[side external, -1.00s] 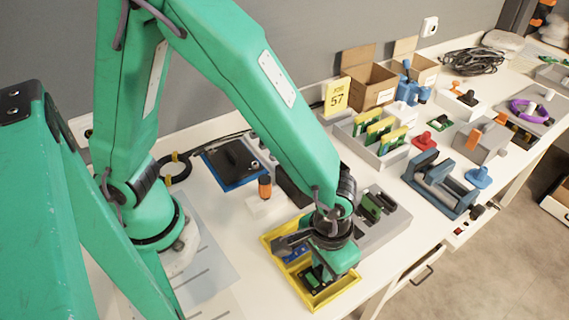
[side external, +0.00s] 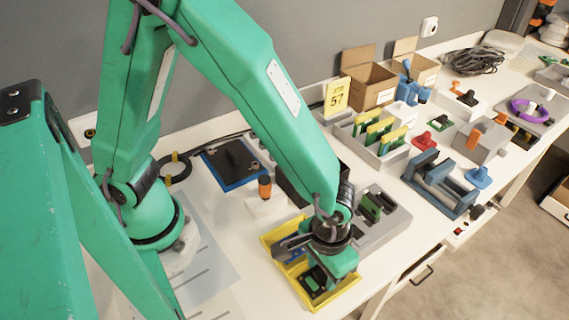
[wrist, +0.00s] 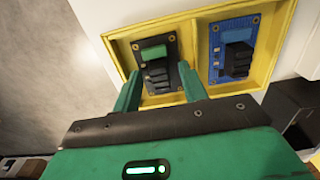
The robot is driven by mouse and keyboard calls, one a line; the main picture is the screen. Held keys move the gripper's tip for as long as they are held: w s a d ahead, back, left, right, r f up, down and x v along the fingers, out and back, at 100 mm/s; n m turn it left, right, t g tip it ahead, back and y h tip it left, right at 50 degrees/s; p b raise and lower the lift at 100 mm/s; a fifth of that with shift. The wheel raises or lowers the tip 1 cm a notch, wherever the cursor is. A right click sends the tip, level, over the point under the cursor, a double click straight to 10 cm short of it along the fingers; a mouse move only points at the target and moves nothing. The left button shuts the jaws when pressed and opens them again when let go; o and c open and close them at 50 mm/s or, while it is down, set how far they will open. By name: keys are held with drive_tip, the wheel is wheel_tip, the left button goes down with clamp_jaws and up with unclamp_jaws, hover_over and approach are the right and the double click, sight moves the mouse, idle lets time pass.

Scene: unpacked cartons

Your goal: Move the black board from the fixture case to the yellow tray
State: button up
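The black board (wrist: 157,62), with a green block and black connectors, lies in the left compartment of the yellow tray (wrist: 108,45). In the side external view the board (side external: 313,279) shows in the near part of the tray (side external: 343,296), partly hidden by my gripper. My gripper (wrist: 159,70) is just above the board. Its two green fingers are spread apart, one toward each side of the board, and look clear of it. The grey fixture case (side external: 392,226) stands right behind the tray and holds a green part.
A blue board (wrist: 234,48) lies in the tray's other compartment. A grey rack with several green-and-yellow boards (side external: 380,133) and a blue fixture (side external: 440,188) are farther back.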

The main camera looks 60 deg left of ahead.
drive_tip(key=shift+r, duration=3.9)
drive_tip(key=shift+w+a+r, duration=0.1)
drive_tip(key=shift+a+r, duration=0.05)
drive_tip(key=w+a+r+t+h, duration=0.1)
drive_tip(key=w+a+r+t, duration=0.15)
drive_tip(key=a+r, duration=0.8)
drive_tip(key=s+a+r+t, duration=0.1)
drive_tip(key=s+a+r, duration=0.1)
drive_tip(key=a, duration=0.5)
drive_tip(key=s+a+r+t+y, duration=0.1)
drive_tip(key=s+a+r+t, duration=0.1)
drive_tip(key=a, duration=0.5)
drive_tip(key=shift+s+a+r, duration=0.15)
drive_tip(key=shift+s+r, duration=0.15)
